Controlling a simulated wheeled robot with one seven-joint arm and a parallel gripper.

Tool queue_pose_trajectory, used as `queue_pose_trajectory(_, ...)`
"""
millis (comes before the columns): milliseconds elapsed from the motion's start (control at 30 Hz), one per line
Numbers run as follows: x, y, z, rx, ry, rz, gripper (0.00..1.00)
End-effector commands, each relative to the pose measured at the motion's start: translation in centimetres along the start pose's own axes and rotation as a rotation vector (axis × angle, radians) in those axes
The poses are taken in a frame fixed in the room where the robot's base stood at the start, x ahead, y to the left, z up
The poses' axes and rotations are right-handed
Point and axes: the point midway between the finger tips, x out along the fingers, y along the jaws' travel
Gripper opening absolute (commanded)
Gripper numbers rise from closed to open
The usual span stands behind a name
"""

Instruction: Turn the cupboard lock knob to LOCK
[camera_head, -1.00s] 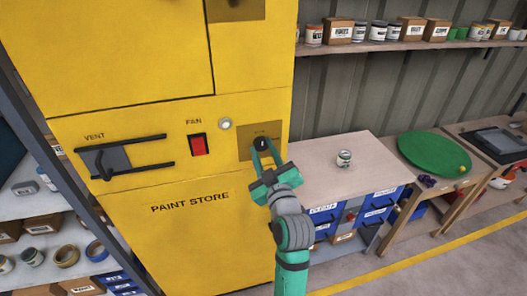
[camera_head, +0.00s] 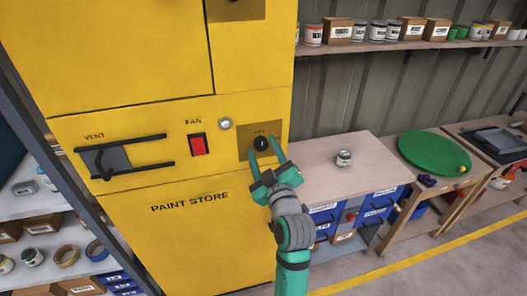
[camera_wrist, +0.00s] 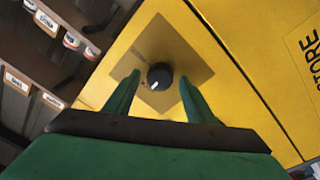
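The lock knob (camera_head: 261,144) is a small round black knob with a pale mark, on a brownish square plate (camera_head: 245,139) on the yellow paint store cupboard (camera_head: 130,235). The mark looks close to upright in the head view; the plate's lettering is too small to read. My gripper (camera_head: 266,150) is open, its green fingers apart on either side of the knob. In the wrist view the knob (camera_wrist: 160,76) sits beyond and between the two fingertips (camera_wrist: 158,82), with a visible gap on both sides. Neither finger appears to touch it.
Left of the plate are a red fan switch (camera_head: 198,145), a round pale lamp (camera_head: 225,124) and a vent lever (camera_head: 110,158) with protruding bars.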

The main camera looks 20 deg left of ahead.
Motion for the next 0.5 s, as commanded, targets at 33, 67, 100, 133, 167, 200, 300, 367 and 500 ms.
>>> queue_pose_trajectory(33, 0.0, 0.0, 0.0, 0.0, 0.0, 0.0, 0.5)
queue_pose_trajectory(67, 0.0, 0.0, 0.0, 0.0, 0.001, 0.0, 0.5)
queue_pose_trajectory(100, -0.1, 0.0, 0.0, 0.0, 0.0, 0.0, 0.5)
queue_pose_trajectory(133, -0.2, 0.0, 0.0, 0.001, 0.0, 0.0, 0.5)
queue_pose_trajectory(167, -0.3, 0.0, 0.0, 0.001, 0.0, 0.0, 0.5)
queue_pose_trajectory(200, -0.7, 0.0, 0.0, 0.001, 0.0, 0.0, 0.5)
queue_pose_trajectory(300, -2.0, 0.0, 0.1, 0.001, -0.001, 0.002, 0.5)
queue_pose_trajectory(367, -3.0, 0.1, 0.0, 0.002, 0.0, 0.003, 0.5)
queue_pose_trajectory(500, -5.8, 0.0, 0.1, 0.002, -0.001, 0.002, 0.5)
